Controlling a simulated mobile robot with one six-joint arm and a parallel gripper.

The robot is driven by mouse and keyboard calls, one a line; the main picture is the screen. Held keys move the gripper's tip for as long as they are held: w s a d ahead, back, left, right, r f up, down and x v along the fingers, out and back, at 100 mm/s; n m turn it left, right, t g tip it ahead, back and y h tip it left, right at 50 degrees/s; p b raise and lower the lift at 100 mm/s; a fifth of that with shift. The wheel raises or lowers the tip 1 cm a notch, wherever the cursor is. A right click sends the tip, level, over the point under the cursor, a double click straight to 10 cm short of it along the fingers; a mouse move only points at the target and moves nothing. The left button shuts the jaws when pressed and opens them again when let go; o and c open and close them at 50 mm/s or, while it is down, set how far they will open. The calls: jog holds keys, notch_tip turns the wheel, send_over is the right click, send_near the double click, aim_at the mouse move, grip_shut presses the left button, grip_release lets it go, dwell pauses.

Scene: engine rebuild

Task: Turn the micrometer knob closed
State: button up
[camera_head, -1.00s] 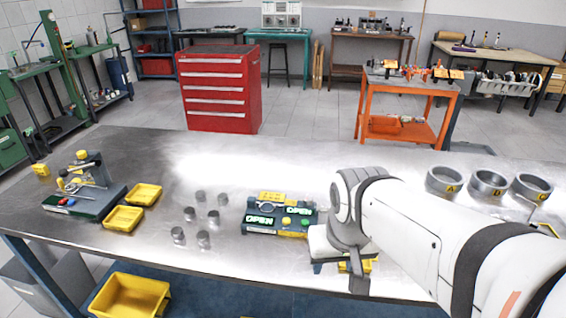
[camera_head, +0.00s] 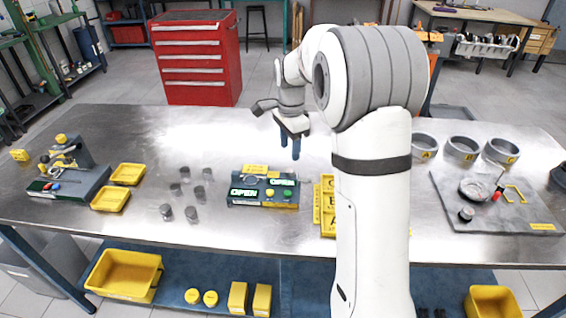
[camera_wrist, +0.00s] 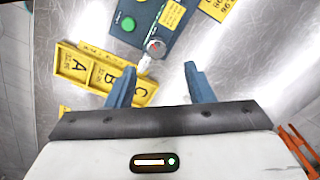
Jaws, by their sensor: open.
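The micrometer station (camera_head: 238,204) is a dark teal block on the metal bench, with lit green displays, a yellow button and a green button. My gripper (camera_head: 290,146) is open and empty, above and behind the station's right end in the head view. In the wrist view its two blue fingers (camera_wrist: 160,70) are apart, and the knob shows just beyond the fingertips, apart from them.
A yellow tray lettered A, B, C (camera_wrist: 85,66) lies beside the station; my arm partly hides it in the head view. Several grey cylinders (camera_head: 185,173) stand to the left, with two yellow bins (camera_head: 128,174). Metal rings (camera_head: 462,148) and a grey board (camera_head: 520,213) are at right.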

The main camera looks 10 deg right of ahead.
aim_at(290, 168)
jog(key=shift+f+p, duration=0.35)
jog(key=shift+f, duration=3.25)
jog(key=shift+c, duration=0.2)
